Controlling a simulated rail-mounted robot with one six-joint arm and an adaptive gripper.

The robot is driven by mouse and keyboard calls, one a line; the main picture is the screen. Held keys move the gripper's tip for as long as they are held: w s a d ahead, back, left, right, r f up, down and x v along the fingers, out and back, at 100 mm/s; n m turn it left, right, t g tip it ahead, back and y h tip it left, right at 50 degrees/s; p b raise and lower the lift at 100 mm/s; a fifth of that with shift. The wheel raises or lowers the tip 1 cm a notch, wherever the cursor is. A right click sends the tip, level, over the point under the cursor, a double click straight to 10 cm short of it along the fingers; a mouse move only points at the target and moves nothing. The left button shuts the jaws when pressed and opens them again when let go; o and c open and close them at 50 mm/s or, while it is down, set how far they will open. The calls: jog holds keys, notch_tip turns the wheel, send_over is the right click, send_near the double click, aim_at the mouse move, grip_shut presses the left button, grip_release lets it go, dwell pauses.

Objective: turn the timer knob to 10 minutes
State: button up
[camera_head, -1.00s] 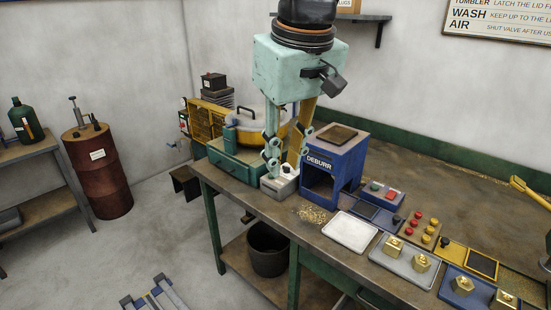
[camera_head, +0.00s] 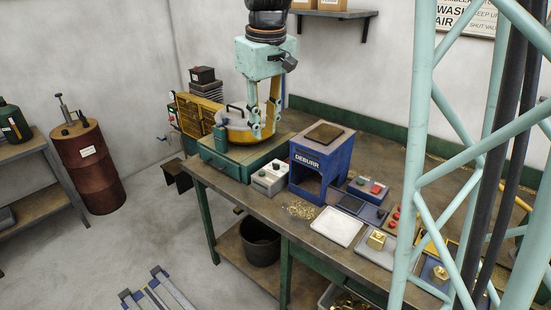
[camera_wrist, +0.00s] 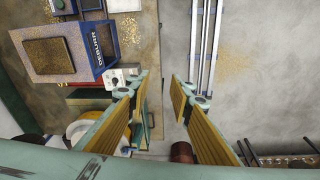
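A small pale grey control box (camera_head: 268,179) stands on the bench between the green tumbler base (camera_head: 222,163) and the blue deburr box. Two dark knobs show on it, too small to read any marks. The box also shows in the wrist view (camera_wrist: 121,76), left of my fingers, partly behind the left one. My gripper (camera_head: 262,133) hangs in front of the yellow tumbler drum (camera_head: 236,134), above and behind the control box in the picture. In the wrist view my gripper (camera_wrist: 160,80) has its fingers spread wide, with nothing between them.
The blue deburr box (camera_head: 323,165) stands close right of the control box. A dark bin (camera_head: 260,242) sits on the lower shelf.

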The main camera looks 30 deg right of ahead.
jog(key=w+d+f+n+g+p, duration=0.1)
jog(key=w+d+f+p, duration=0.25)
jog(key=w, duration=0.35)
jog(key=w+d+f+p, duration=0.3)
jog(key=w+d, duration=0.2)
jog(key=w, duration=0.2)
jog(key=n+p, duration=0.1)
jog(key=p, duration=0.4)
send_over(276, 164)
notch_tip(276, 164, down, 10)
jog(key=shift+d+f+g, duration=0.1)
jog(key=shift+g, duration=0.3)
jog(key=shift+f, duration=0.15)
jog(key=shift+f+p, duration=0.85)
jog(key=shift+f, duration=5.85)
grip_shut()
